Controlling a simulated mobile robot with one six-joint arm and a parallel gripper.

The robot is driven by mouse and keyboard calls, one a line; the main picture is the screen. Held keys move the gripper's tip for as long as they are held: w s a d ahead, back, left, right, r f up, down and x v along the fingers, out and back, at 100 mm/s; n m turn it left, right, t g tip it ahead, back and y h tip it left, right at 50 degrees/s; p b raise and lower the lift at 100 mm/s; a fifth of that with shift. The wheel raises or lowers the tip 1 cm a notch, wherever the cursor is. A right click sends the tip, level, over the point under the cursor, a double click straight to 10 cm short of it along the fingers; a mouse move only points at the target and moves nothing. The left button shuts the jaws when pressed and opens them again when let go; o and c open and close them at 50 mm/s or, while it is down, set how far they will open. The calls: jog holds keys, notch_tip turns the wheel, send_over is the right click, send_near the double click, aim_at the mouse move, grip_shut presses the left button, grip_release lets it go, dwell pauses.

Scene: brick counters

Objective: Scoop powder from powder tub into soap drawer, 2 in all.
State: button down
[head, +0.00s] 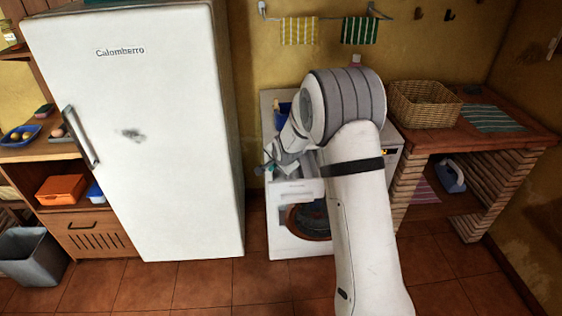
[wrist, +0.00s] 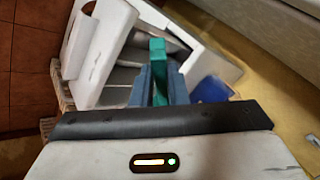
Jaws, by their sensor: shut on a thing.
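My gripper (head: 281,163) is at the front left of the washing machine, above the pulled-out white soap drawer (head: 297,192). In the wrist view my gripper (wrist: 158,84) is shut on a green scoop handle (wrist: 157,52). The scoop's bowl and any powder in it are hidden. The drawer (wrist: 98,45) shows beyond the fingers, with grey compartments inside; their contents cannot be made out. A blue tub (head: 284,116), likely the powder tub, stands on the machine behind my gripper. It also shows right of the fingers in the wrist view (wrist: 212,90); its inside is hidden.
The white washing machine (head: 286,244) stands between a tall fridge (head: 140,150) on the left and a brick counter (head: 470,135) on the right. A wicker basket (head: 422,108) sits on that counter. Towels (head: 360,30) hang above. The floor in front is clear.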

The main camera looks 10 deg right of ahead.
jog(key=shift+w+a+f+g+h+b, duration=0.15)
jog(key=shift+g+h+b, duration=0.45)
jog(key=shift+b, duration=0.4)
jog(key=shift+w+a+r+n+g+h, duration=0.15)
jog(key=shift+r+n+g+h, duration=0.15)
jog(key=shift+g+h, duration=0.2)
jog(key=p, duration=0.1)
jog(key=g+h+p, duration=0.1)
jog(key=g+h, duration=0.1)
jog(key=shift+w+a+r+n+p, duration=0.2)
jog(key=shift+w+a+n+p, duration=0.1)
jog(key=shift+p, duration=0.1)
jog(key=shift+d+r, duration=0.15)
jog(key=shift+r, duration=1.7)
